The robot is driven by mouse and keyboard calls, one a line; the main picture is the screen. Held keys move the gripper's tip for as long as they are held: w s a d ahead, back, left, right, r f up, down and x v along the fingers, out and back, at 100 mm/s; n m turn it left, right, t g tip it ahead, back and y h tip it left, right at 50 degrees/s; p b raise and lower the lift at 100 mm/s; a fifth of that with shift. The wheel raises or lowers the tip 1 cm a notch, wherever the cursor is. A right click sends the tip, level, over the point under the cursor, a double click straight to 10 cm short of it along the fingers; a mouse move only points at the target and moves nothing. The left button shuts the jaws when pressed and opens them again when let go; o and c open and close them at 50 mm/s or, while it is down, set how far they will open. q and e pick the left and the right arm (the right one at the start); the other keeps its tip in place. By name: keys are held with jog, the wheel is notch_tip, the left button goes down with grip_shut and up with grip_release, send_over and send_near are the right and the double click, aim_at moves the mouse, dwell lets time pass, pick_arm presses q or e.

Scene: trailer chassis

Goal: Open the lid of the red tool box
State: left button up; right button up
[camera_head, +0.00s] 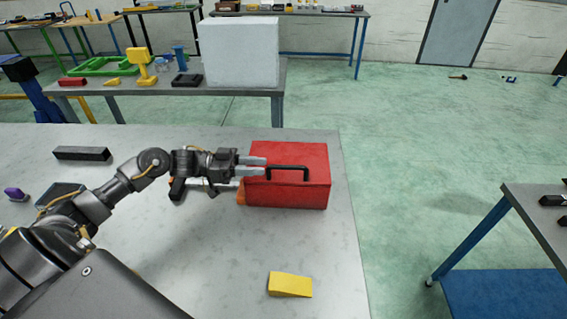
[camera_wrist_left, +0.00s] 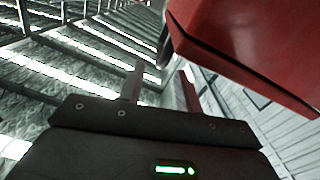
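The red tool box (camera_head: 310,190) stands on the grey table near its right edge. Its lid (camera_head: 282,155) looks shut and carries a black handle (camera_head: 288,169). My left gripper (camera_head: 263,166) reaches in from the left, and its fingertips overlap the left part of the lid, short of the handle. Its two fingers are apart with nothing seen between them. In the left wrist view the fingers (camera_wrist_left: 160,75) are also apart, and the red box (camera_wrist_left: 240,45) fills the upper right beside them. I cannot tell whether they touch it. My right gripper is not in view.
A yellow wedge (camera_head: 290,285) lies at the table's front. A black bar (camera_head: 82,153) and a purple item (camera_head: 15,194) lie at left. An orange piece (camera_head: 241,196) shows beside the box's left side. The table (camera_head: 215,265) is clear around the wedge.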

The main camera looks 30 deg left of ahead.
aim_at(278, 166)
pick_arm(q)
jog(key=p+x, duration=0.1)
jog(key=x, duration=0.5)
jog(key=shift+r+p, duration=0.15)
jog(key=shift+p, duration=0.2)
jog(key=shift+x, duration=0.75)
jog(key=shift+c, duration=0.2)
grip_shut()
